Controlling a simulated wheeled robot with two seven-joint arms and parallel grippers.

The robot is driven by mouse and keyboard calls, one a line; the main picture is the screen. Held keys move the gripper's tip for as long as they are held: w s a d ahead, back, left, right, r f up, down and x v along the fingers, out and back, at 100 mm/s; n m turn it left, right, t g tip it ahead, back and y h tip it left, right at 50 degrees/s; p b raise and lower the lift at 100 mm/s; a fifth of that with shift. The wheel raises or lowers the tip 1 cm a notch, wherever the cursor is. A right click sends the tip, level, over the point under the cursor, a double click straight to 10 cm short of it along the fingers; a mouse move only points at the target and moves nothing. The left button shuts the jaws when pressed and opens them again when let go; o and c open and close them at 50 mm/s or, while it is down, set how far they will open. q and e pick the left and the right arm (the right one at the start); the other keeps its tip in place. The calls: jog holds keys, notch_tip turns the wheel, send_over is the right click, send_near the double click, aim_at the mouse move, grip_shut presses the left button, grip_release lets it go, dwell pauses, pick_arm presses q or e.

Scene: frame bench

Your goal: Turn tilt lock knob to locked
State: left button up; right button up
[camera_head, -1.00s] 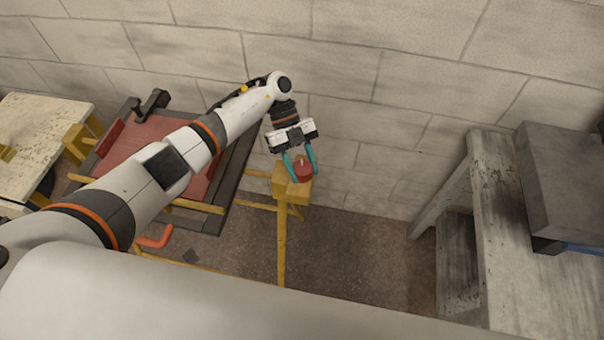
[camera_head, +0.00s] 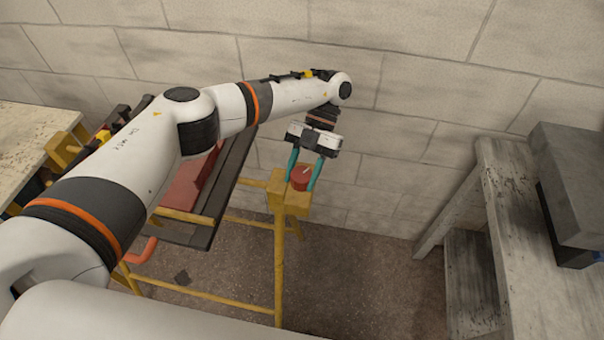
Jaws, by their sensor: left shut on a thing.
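The red tilt lock knob (camera_head: 300,178) sits on top of a yellow block of the frame bench (camera_head: 280,245). A small pale mark shows on the knob's top. My left gripper (camera_head: 302,183) reaches down from above with its teal fingers on either side of the knob, shut on it. The fingers partly cover the knob's sides. I cannot tell from the mark whether the knob stands at locked. My right gripper is not in view.
The bench's dark-edged red panel (camera_head: 185,190) lies left of the knob, partly behind my left arm. An orange handle (camera_head: 143,250) shows below it. A worn table (camera_head: 505,200) with a grey box (camera_head: 575,185) stands right. A block wall (camera_head: 420,60) is close behind.

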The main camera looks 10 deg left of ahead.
pick_arm(q)
jog(key=m+y, duration=0.1)
jog(key=m, duration=0.1)
jog(key=m+t+y+b, duration=0.1)
jog(key=m+y, duration=0.1)
jog(key=shift+f+m+t+b, duration=0.1)
jog(key=shift+m+t+b, duration=0.2)
jog(key=m+t+y+b, duration=0.1)
jog(key=m, duration=0.1)
jog(key=m+t+y+b, duration=0.1)
jog(key=m+t, duration=0.1)
jog(key=m, duration=0.1)
jog(key=shift+s+y+b, duration=0.1)
jog(key=shift+y+b, duration=0.2)
jog(key=shift+b, duration=0.05)
jog(key=shift+m, duration=0.3)
jog(key=o, duration=1)
jog(key=shift+d+r, duration=0.1)
jog(key=shift+r, duration=0.1)
jog(key=v, duration=1.1)
jog(key=shift+d+r, duration=0.25)
jog(key=shift+d, duration=0.1)
